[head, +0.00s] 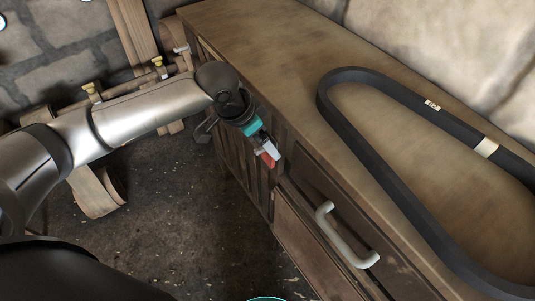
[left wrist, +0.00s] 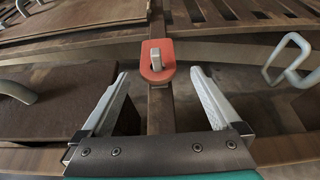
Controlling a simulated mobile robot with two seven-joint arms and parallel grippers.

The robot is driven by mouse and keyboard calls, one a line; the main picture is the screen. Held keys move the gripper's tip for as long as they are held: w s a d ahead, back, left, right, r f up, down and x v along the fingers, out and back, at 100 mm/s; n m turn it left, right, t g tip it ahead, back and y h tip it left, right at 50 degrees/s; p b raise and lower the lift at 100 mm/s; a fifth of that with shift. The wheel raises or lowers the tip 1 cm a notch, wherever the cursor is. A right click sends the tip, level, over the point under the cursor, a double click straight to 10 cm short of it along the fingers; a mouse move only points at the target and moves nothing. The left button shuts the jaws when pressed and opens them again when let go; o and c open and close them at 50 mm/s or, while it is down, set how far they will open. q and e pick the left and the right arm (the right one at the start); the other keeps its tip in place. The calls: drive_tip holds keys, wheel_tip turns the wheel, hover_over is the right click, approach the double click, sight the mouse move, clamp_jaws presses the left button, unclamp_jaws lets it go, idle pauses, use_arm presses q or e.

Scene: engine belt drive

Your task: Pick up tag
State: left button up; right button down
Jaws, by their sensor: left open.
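The tag is a small red plate with a rounded end (left wrist: 157,72). In the left wrist view a grey peg or hook shows at its slot, in front of a dark upright strip on the cabinet. In the head view a bit of red tag (head: 267,160) shows at the cabinet front, partly hidden by my gripper. My left gripper (head: 270,151) is open and empty. In the left wrist view its fingertips (left wrist: 158,72) lie to either side of the tag, with a gap on both sides. I do not see my right gripper.
The wooden cabinet (head: 240,30) has a drawer with a pale handle (head: 345,237) right of my gripper. A black belt (head: 375,160) with a small white label lies on its top. Wooden parts and pipes stand at the left wall. The dark floor (head: 190,235) below is clear.

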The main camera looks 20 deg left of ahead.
sight(267, 158)
use_arm(q)
drive_tip(key=b+x, duration=0.1)
drive_tip(key=x, duration=0.6)
drive_tip(key=shift+b, duration=0.3)
drive_tip(key=shift+c, duration=0.3)
drive_tip(key=c, duration=1.4)
